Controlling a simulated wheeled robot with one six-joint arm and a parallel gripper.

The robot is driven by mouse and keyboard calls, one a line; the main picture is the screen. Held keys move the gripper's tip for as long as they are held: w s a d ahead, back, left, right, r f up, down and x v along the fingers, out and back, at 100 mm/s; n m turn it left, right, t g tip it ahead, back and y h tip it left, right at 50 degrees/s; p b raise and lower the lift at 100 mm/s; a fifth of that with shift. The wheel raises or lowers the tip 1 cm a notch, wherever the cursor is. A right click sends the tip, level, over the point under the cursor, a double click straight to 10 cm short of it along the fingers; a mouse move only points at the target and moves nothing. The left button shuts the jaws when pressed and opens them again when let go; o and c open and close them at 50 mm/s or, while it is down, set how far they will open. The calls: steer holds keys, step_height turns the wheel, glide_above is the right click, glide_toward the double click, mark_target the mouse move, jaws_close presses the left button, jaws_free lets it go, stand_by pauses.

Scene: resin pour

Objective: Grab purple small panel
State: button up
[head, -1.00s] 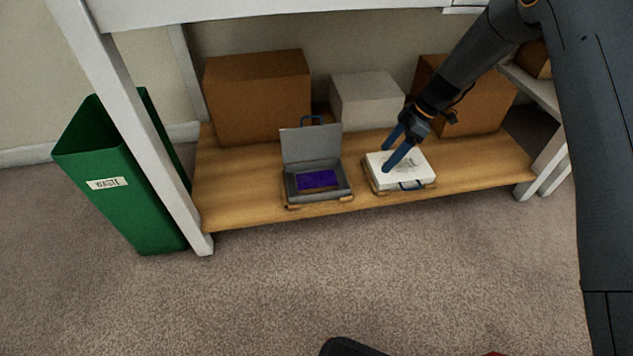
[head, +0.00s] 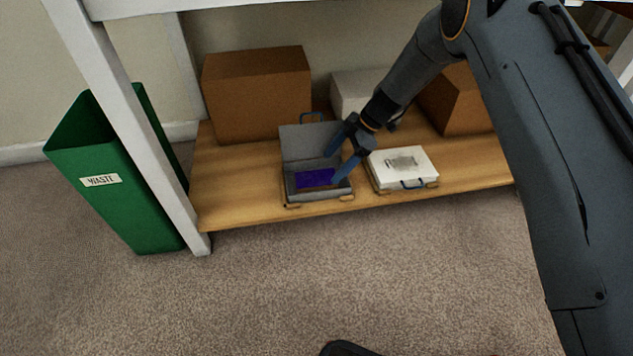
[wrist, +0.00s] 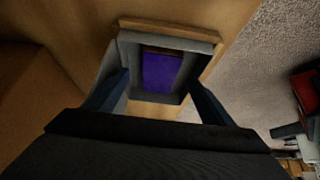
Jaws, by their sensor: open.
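The purple small panel (head: 315,178) lies flat inside an open grey case (head: 290,187) on the wooden shelf. It also shows in the wrist view (wrist: 161,72), inside the case's frame. My gripper (head: 335,166) is open and empty, just above the right side of the case. In the wrist view its two blue fingers (wrist: 162,91) are spread to either side of the panel's near end. Whether a finger touches the case cannot be told.
A closed white case (head: 422,160) with a blue handle lies to the right on the shelf (head: 235,200). Brown boxes (head: 258,95) and a pale box (head: 350,92) stand behind. A white table leg (head: 125,130) and a green waste bin (head: 110,165) are at the left.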

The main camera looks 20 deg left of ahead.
mark_target(316, 178)
steer(key=shift+s+a, duration=0.35)
steer(key=shift+a, duration=0.25)
steer(key=b+x, duration=0.2)
steer(key=x, duration=0.3)
steer(key=shift+s+a+b, duration=0.25)
steer(key=shift+a+b, duration=0.05)
steer(key=shift+b, duration=0.1)
steer(key=shift+c, duration=0.6)
steer(key=c, duration=1.1)
